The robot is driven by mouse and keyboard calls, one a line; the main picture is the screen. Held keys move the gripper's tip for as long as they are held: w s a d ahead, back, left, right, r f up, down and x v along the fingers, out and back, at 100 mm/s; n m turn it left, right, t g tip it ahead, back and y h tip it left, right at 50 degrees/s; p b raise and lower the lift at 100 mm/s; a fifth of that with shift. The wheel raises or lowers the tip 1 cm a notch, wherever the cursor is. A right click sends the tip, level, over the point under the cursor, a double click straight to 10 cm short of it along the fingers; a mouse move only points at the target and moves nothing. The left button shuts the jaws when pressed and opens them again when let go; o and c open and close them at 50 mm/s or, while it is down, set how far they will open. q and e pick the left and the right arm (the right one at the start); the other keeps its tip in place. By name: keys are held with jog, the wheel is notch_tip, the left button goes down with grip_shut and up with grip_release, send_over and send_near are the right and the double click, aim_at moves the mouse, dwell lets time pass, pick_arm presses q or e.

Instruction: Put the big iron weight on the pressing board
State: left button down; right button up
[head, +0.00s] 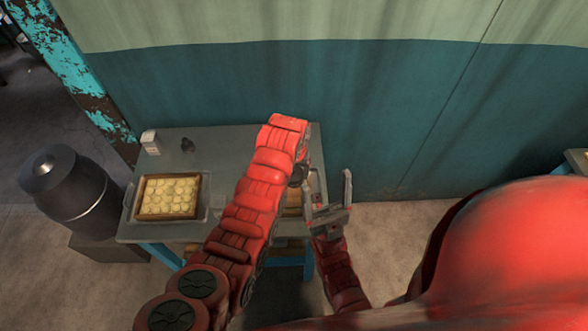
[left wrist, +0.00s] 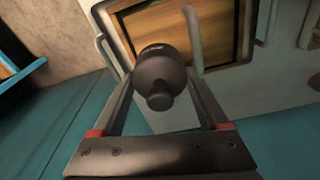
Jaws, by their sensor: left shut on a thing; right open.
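The big iron weight (left wrist: 160,68) is dark and rounded with a knob, in the left wrist view. My left gripper (left wrist: 159,84) is shut on it. Behind it is a brown wooden board (left wrist: 150,22) in a light frame; the gap between weight and board cannot be judged. In the head view my left arm largely hides the left gripper, the weight and the board; a strip of wood (head: 292,199) shows beside the arm. My right gripper (head: 327,190) is open and empty at the table's right end, fingers pointing up.
On the grey table (head: 225,150), a tray of pale round pieces (head: 168,196) sits at the left. A small dark object (head: 187,145) and a white carton (head: 150,142) stand at the back. A dark metal can (head: 70,188) stands left of the table. A wall runs behind.

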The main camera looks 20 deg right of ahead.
pick_arm(q)
jog(key=shift+f+b, duration=0.55)
jog(key=shift+f, duration=1.05)
jog(key=shift+w+f+b, duration=0.1)
jog(key=shift+f+b, duration=0.6)
jog(key=shift+f, duration=0.2)
jog(key=shift+f+b, duration=0.3)
jog(key=shift+b, duration=0.35)
jog(key=shift+c, duration=0.7)
grip_release()
jog(key=shift+o, duration=0.7)
jog(key=shift+s, duration=0.2)
